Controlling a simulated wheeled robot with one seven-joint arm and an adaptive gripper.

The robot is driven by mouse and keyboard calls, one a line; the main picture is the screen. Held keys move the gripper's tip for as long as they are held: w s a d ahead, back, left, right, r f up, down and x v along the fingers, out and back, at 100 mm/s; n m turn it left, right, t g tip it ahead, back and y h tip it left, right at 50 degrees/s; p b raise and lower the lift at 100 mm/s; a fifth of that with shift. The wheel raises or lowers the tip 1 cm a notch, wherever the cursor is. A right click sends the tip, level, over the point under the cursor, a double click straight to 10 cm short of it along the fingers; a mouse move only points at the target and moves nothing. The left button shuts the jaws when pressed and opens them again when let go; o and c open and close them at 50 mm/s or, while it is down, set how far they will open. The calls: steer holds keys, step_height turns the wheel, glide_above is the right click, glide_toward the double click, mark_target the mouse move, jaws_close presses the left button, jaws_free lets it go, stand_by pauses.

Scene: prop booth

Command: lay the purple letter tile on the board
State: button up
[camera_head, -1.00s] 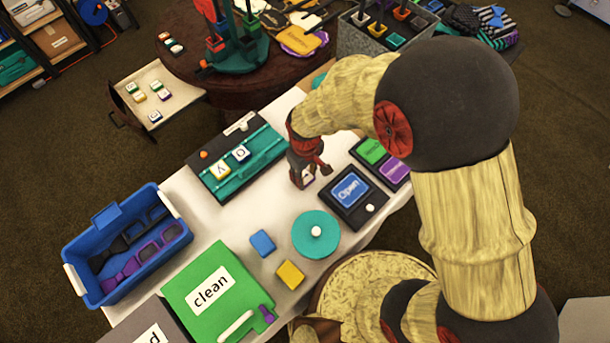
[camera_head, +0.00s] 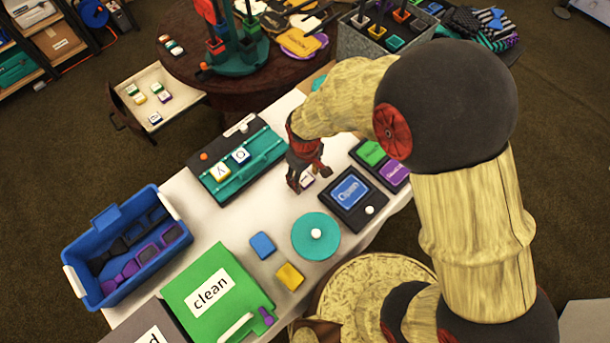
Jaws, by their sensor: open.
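A small white-topped tile with a purple edge (camera_head: 307,181) lies on the white table, partly hidden by my gripper. Its letter is unreadable. My gripper (camera_head: 310,181) is open, with its fingers pointing down around or just above this tile; I cannot tell whether they touch it. The board (camera_head: 237,181) is dark with a teal strip and stands left of my gripper. Two letter tiles are on it: a yellow-edged one (camera_head: 221,172) and a blue-edged one (camera_head: 241,155).
A device with a blue screen (camera_head: 350,191) stands close right of my gripper. A teal round lid (camera_head: 315,236), a blue block (camera_head: 262,245) and a yellow block (camera_head: 290,277) lie in front. A blue bin (camera_head: 110,296) stands left. A tray (camera_head: 184,97) holds several other tiles.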

mark_target(305, 179)
step_height(305, 179, up, 12)
steer(key=p, duration=0.4)
steer(key=s+d+r+m+t, duration=0.1)
steer(key=d+r+m+t, duration=0.1)
steer(key=d+r, duration=0.6)
steer(key=s+d+r+m+t, duration=0.1)
steer(key=d+r+m, duration=0.3)
steer(key=d+r, duration=0.4)
step_height(305, 179, up, 5)
steer(key=shift+s+d+t+y, duration=0.35)
steer(key=shift+s+t+y, duration=0.05)
steer(key=shift+s, duration=0.2)
steer(key=shift+o, duration=0.2)
steer(key=s+d+r+m+t, duration=0.1)
steer(key=s+d+r+m, duration=0.2)
steer(key=s+d, duration=0.3)
steer(key=shift+s+r+m+t+h, duration=0.3)
steer(key=shift+s+r+t+h, duration=0.15)
steer(key=shift+r, duration=0.35)
